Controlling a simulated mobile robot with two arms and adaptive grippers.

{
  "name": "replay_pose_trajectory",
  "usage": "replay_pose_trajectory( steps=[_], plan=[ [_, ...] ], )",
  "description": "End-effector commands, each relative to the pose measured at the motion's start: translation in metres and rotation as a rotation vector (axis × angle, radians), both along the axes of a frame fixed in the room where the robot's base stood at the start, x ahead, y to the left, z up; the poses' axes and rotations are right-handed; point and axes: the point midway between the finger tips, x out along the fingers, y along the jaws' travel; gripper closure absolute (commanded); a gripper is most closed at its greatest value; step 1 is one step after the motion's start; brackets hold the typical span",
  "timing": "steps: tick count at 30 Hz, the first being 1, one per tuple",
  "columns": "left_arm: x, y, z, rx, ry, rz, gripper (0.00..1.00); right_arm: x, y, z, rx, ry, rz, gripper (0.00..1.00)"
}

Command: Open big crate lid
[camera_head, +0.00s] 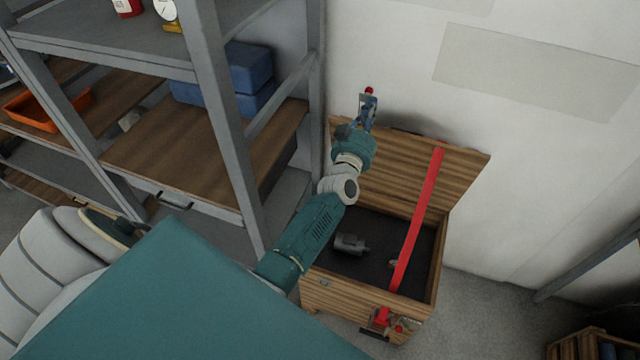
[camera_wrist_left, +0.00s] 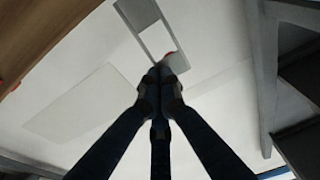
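The big wooden crate (camera_head: 432,265) stands on the floor by the wall. Its plank lid (camera_head: 455,170) is raised and leans back toward the wall, so the dark inside shows. A red strap (camera_head: 418,222) runs from the lid to the crate's front. My left gripper (camera_head: 368,101) is at the lid's upper left edge, beside a small red part. In the left wrist view its fingers (camera_wrist_left: 161,76) meet at the tips, near a grey slotted metal piece (camera_wrist_left: 133,14) and a red spot. I cannot tell whether they pinch anything. My right gripper is out of view.
A grey motor-like part (camera_head: 351,243) lies inside the crate. Metal shelving (camera_head: 225,120) with blue boxes (camera_head: 248,68) and an orange tray (camera_head: 38,112) stands close on the left. Another wooden box (camera_head: 562,348) is at the lower right.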

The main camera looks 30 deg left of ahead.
Motion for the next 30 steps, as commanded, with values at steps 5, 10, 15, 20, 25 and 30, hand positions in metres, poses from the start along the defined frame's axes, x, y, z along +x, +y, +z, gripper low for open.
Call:
replay_pose_trajectory(
  steps=[5, 10, 15, 20, 25, 30],
  plan=[
    [0.020, 0.004, 0.010, -0.013, 0.038, -0.001, 1.00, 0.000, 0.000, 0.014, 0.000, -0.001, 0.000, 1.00],
    [0.028, 0.005, 0.010, -0.019, 0.056, -0.004, 1.00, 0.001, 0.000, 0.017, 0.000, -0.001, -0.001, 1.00],
    [0.029, 0.004, 0.009, -0.021, 0.062, -0.006, 1.00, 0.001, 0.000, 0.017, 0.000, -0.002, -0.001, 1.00],
    [0.029, 0.004, 0.009, -0.021, 0.061, -0.006, 1.00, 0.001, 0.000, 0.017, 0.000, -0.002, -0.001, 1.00],
    [0.029, 0.004, 0.009, -0.021, 0.061, -0.006, 1.00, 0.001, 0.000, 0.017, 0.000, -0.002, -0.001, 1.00],
    [0.027, 0.004, 0.008, -0.020, 0.062, -0.005, 1.00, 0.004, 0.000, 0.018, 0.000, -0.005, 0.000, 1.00]
  ],
)
